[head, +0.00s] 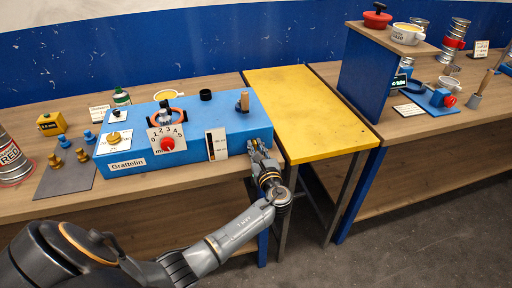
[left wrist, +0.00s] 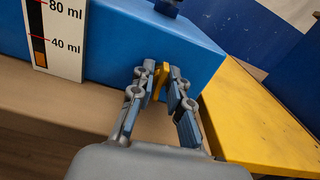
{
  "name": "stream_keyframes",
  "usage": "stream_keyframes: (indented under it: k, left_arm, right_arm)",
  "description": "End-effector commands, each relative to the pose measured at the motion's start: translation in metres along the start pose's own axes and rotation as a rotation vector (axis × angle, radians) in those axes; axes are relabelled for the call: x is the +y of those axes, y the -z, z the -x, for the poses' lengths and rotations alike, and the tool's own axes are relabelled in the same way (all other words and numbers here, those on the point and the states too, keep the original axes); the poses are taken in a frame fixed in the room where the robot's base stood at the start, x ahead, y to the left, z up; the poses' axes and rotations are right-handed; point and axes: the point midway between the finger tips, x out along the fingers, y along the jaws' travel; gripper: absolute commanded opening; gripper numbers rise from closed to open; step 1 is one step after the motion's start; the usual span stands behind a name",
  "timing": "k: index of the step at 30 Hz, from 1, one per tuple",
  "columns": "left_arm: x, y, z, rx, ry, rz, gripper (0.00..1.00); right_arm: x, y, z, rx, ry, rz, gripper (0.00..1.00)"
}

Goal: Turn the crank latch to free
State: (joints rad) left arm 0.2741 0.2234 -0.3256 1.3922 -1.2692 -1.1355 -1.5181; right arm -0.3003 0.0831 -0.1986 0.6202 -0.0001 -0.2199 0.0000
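A small yellow lever (left wrist: 161,80), which looks like the crank latch, stands out from the front face of the blue box near its right end. In the head view my gripper hides it. My left gripper (head: 255,148) is at the right end of the box's front face. In the left wrist view its two fingers (left wrist: 160,86) are apart, one on each side of the yellow lever. Narrow gaps seem to show beside the lever; firm contact is not visible. The blue box (head: 190,165), labelled "Grattelin", stands on the wooden bench. My right gripper is not in view.
The box carries a red-knobbed dial (head: 167,144), a level scale (head: 217,145) and a wooden-handled part (head: 243,101) on top. A yellow table (head: 300,115) stands right of the bench. Brass weights (head: 68,155) lie at left. A blue upright panel (head: 368,80) is farther right.

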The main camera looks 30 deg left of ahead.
Motion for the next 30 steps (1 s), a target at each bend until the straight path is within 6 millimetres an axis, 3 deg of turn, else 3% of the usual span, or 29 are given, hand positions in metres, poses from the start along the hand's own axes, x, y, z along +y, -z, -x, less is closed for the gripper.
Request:
stream_keyframes:
  k: [14, 30]
  left_arm:
    - [0.0, 0.001, 0.001, 0.0, 0.0, 0.048, 0.0]
    - [0.001, 0.004, 0.001, 0.0, 0.0, 0.474, 0.0]
  right_arm:
    - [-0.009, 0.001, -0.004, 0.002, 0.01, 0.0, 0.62]
    - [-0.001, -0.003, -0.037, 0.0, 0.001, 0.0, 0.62]
